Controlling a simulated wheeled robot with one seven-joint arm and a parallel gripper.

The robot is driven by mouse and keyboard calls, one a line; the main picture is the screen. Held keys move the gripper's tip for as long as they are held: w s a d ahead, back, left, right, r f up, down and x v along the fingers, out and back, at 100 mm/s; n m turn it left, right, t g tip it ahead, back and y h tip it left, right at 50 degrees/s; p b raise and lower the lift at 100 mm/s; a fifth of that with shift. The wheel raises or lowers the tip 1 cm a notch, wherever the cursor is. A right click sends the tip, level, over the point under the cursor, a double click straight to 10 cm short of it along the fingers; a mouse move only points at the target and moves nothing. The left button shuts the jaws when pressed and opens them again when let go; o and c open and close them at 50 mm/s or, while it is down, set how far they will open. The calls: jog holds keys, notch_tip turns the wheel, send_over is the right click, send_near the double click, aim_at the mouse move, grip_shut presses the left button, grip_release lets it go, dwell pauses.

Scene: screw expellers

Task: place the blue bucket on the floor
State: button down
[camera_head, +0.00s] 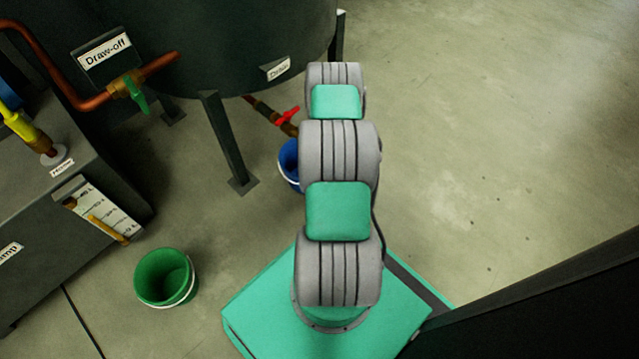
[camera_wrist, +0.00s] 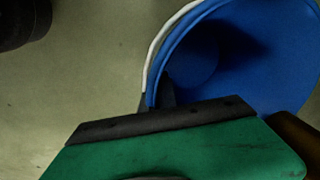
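The blue bucket (camera_head: 289,165) shows below the red-handled drain valve in the head view, with its right part hidden behind my arm. In the wrist view the bucket (camera_wrist: 250,60) fills the upper right, with its open mouth and white outer band visible. My gripper (camera_wrist: 156,98) is at the bucket's near left rim, one dark finger inside the wall and one outside. The fingers are close together with the rim between them, so it looks shut on the rim. My gripper is hidden in the head view. I cannot tell whether the bucket touches the floor.
A large dark tank (camera_head: 215,50) on legs (camera_head: 228,145) stands behind and left of the bucket. The red valve handle (camera_head: 287,116) is just above it. A green bucket (camera_head: 165,277) stands on the floor at left. The concrete floor (camera_head: 480,150) at right is clear.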

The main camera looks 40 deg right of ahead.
jog(key=shift+d+f+b, duration=0.15)
jog(key=shift+f+b, duration=1.05)
jog(key=shift+f, duration=0.7)
jog(key=c, duration=1.6)
grip_release()
jog(key=shift+c, duration=0.2)
jog(key=shift+r, duration=0.1)
notch_tip(320, 180, up, 12)
jog(key=s+p, duration=0.1)
jog(key=p, duration=0.5)
jog(key=w+a+r+n, duration=0.35)
jog(key=a+r, duration=0.35)
jog(key=r, duration=0.5)
jog(key=w+a+r+n, duration=0.3)
jog(key=a+r+n, duration=0.2)
jog(key=a+r, duration=0.5)
jog(key=s+a+r+n, duration=0.8)
jog(key=s+a+r, duration=0.5)
jog(key=a+r, duration=0.1)
jog(key=shift+s+a+r+t, duration=0.2)
jog(key=shift+a+r+t, duration=0.15)
jog(key=shift+r, duration=0.5)
